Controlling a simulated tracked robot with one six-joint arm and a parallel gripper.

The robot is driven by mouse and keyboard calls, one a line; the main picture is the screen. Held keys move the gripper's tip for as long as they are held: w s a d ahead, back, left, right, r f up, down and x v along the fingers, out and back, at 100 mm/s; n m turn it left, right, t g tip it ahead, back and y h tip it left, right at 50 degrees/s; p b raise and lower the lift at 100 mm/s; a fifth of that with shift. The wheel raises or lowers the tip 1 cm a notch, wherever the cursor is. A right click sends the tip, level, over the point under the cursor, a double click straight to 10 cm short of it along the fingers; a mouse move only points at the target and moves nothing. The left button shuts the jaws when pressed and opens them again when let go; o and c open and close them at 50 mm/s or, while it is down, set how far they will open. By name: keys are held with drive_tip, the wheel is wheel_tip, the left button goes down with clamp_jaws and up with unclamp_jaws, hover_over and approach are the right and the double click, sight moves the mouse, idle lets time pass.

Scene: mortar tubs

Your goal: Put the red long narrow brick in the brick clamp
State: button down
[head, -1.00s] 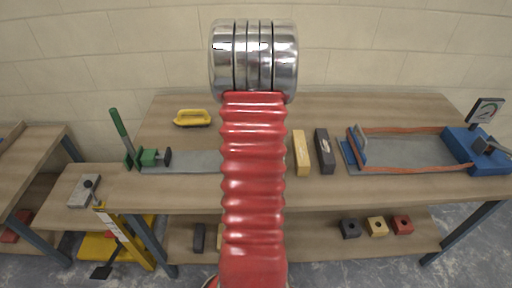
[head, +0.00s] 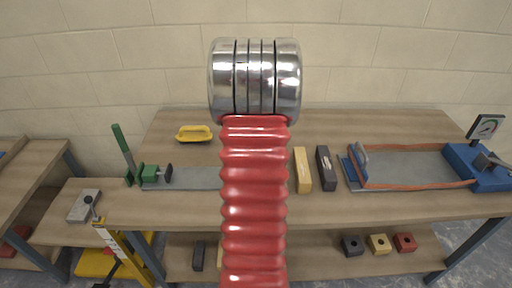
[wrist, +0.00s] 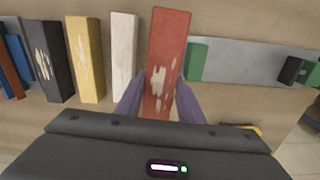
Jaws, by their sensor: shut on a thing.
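The red long narrow brick (wrist: 168,50) stands between the two fingers of my gripper (wrist: 160,84) in the wrist view. The gripper is shut on it. Pale worn patches mark the brick's face. Its lower end is hidden, so I cannot tell whether it is clear of the table. The likely brick clamp is a grey bed with a green screw jaw (head: 150,173) and an upright green handle in the head view. In the wrist view its near green block (wrist: 197,61) is just right of the red brick, and its black pad (wrist: 291,70) is farther right. My arm hides gripper and brick in the head view.
Left of the red brick in the wrist view stand a white brick (wrist: 123,56), a yellow brick (wrist: 85,60) and a black brick (wrist: 48,62). In the head view, a yellow float (head: 194,133) lies behind the clamp. A blue strap press (head: 476,165) stands at right.

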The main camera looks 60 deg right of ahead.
drive_tip(key=w+a+f+n, duration=0.2)
drive_tip(key=w+a+n, duration=0.5)
drive_tip(key=w+a, duration=1.55)
drive_tip(key=w+a+f+n, duration=0.1)
drive_tip(key=w+a+n, duration=0.2)
drive_tip(key=a, duration=1.1)
drive_tip(key=w+a+n, duration=0.3)
drive_tip(key=w+a, duration=0.3)
drive_tip(key=a, duration=0.7)
drive_tip(key=shift+a+f+n, duration=0.3)
drive_tip(key=shift+a+f, duration=0.05)
drive_tip(key=shift+a, duration=0.05)
